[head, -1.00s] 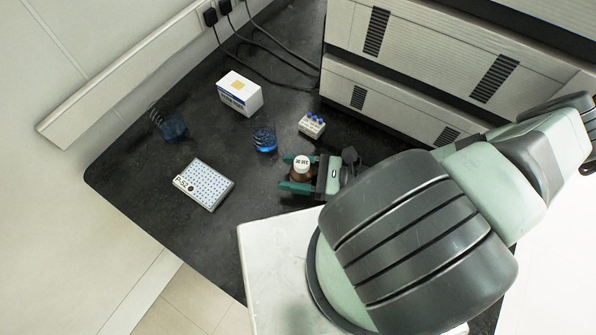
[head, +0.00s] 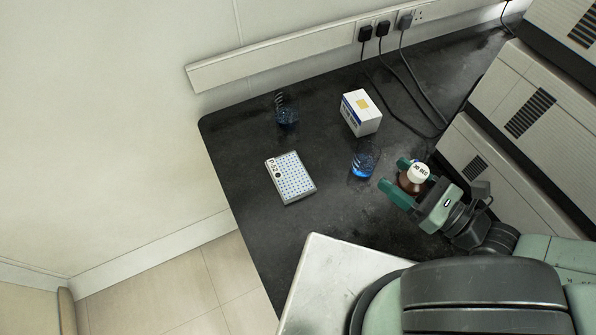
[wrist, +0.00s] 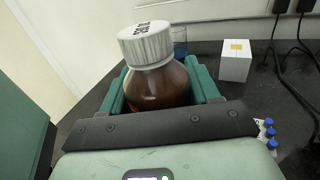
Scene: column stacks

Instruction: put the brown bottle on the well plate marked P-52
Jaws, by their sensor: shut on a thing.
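The brown bottle (head: 409,182) has a white cap with dark print and stands upright between the fingers of my gripper (head: 397,181). In the wrist view the bottle (wrist: 157,86) fills the space between the two green fingers, and my gripper (wrist: 165,92) is shut on it. The bottle's base is hidden, so I cannot tell whether it touches the bench. The well plate marked P-52 (head: 291,178) lies flat on the dark bench, left of my gripper in the head view.
A beaker with blue liquid (head: 363,163) stands between plate and bottle, slightly farther back. The blue-capped vial rack (wrist: 268,132) is at right in the wrist view. Stacked instruments (head: 510,150) flank the right.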

